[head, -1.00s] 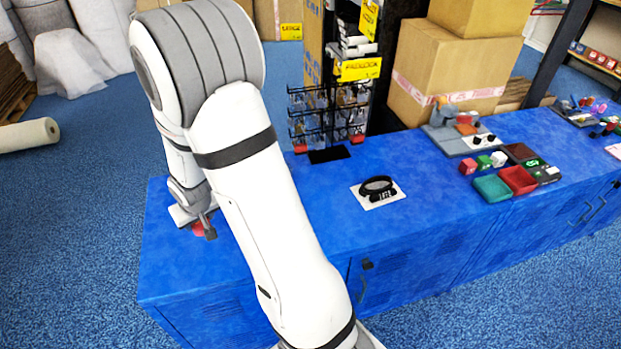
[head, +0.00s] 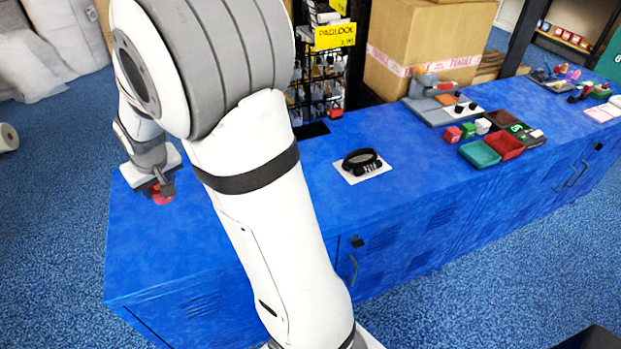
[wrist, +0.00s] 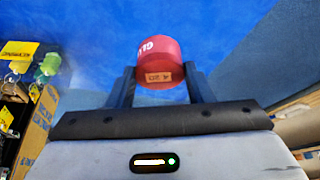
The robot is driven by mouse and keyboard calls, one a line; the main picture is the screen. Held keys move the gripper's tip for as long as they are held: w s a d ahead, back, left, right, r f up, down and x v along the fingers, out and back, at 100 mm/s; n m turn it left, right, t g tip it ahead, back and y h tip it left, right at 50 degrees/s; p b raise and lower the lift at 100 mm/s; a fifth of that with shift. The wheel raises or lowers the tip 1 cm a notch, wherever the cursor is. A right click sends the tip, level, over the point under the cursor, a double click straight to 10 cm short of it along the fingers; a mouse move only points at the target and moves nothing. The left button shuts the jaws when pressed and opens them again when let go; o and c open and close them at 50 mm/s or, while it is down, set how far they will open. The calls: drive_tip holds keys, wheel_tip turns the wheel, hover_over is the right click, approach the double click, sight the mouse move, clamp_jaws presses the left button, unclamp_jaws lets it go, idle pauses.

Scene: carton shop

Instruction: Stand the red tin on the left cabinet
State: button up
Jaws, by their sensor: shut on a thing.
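The red tin (wrist: 160,58) is between the two fingers of my gripper (wrist: 160,82) in the wrist view. White letters and a small tan label show on it. In the head view my gripper (head: 160,188) is shut on the red tin (head: 160,197) at the left end of the blue cabinet row. The left cabinet (head: 150,250) has a bare blue top around the tin. I cannot tell whether the tin touches the top or is just above it.
A black coiled item on a white card (head: 362,166) lies on the top to the right. Farther right are green and red trays (head: 480,153) and small cubes. A padlock rack (head: 320,85) and cartons (head: 425,45) stand behind. The left cabinet top is otherwise clear.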

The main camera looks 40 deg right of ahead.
drive_tip(key=shift+r, duration=0.35)
wheel_tip(320, 180, down, 10)
drive_tip(key=shift+d+b, duration=0.1)
drive_tip(key=shift+b, duration=0.75)
drive_tip(key=shift+f, duration=0.1)
drive_tip(key=shift+f, duration=0.15)
drive_tip(key=o, duration=1.1)
